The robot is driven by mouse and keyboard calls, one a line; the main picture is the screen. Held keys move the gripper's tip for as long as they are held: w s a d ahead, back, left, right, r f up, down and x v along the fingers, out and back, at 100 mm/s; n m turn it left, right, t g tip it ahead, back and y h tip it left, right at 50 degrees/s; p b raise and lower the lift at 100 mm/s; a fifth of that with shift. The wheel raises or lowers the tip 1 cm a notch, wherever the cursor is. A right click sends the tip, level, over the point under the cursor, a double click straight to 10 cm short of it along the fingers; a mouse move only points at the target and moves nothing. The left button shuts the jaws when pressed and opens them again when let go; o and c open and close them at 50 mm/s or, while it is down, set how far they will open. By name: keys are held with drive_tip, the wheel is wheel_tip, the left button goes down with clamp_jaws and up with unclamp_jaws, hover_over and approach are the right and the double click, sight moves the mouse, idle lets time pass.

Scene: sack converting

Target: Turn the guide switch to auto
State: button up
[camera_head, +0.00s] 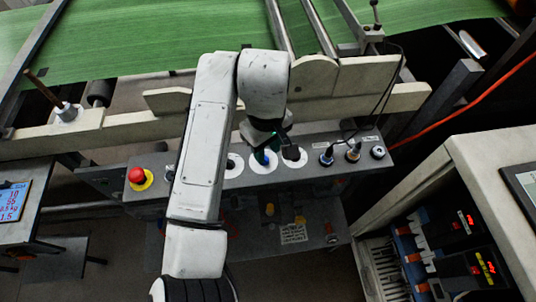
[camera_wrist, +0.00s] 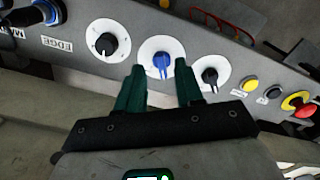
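Three rotary knobs on white round dials sit in a row on the grey control panel (camera_head: 215,200). The middle knob is blue (camera_wrist: 162,61), with black knobs to its left (camera_wrist: 106,44) and right (camera_wrist: 209,76) in the wrist view. No label naming the guide switch is readable. My gripper (camera_wrist: 160,78) is open, its two dark green fingers spread just short of the blue knob, roughly in line with it.
A red emergency button (camera_head: 137,176) on a yellow ring is at the panel's left end. Several small switches (camera_head: 353,153) stand to the right of the dials. A pale machine rail (camera_head: 130,130) and green sheet (camera_head: 170,40) lie behind. A cabinet (camera_head: 495,165) stands at right.

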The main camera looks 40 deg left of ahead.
sight(266, 159)
drive_tip(key=shift+f, duration=1.9)
drive_tip(key=shift+c, duration=0.3)
clamp_jaws()
